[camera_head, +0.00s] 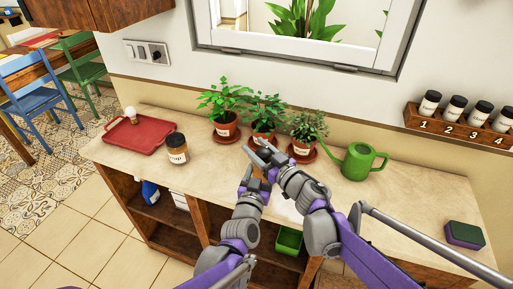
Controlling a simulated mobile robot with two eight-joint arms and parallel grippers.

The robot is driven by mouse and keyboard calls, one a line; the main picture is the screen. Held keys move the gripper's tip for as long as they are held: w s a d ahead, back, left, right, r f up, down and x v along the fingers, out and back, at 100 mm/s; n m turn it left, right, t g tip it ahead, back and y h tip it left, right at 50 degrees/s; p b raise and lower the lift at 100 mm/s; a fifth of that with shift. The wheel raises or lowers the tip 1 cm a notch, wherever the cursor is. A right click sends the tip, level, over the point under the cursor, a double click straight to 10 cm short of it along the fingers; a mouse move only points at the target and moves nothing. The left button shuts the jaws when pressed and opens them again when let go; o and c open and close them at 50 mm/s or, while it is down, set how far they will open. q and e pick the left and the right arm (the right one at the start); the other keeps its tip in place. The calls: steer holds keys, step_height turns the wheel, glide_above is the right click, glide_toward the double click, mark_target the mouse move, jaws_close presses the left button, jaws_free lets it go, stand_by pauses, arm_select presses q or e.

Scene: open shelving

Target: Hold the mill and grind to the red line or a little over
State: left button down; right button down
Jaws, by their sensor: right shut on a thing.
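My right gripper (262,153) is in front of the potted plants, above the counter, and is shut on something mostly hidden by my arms. A small brown piece shows between my two hands, and I cannot tell for sure if it is the mill. My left gripper (256,178) is close beside and below the right one; its fingers are too small and covered to read. A glass jar (178,150) with a dark lid, a white label and brown contents stands upright on the counter to the left, apart from both grippers. I can make out no red line.
A red tray (120,141) with a small white-topped thing (131,115) lies at the left. Three potted plants (225,129) stand at the back. A green watering can (359,163) and a sponge (465,233) are at the right. Numbered jars (429,103) sit on a wall rack.

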steer(key=shift+c, duration=1.1)
jaws_free()
steer(key=v, duration=1.2)
steer(key=shift+w+d, duration=0.1)
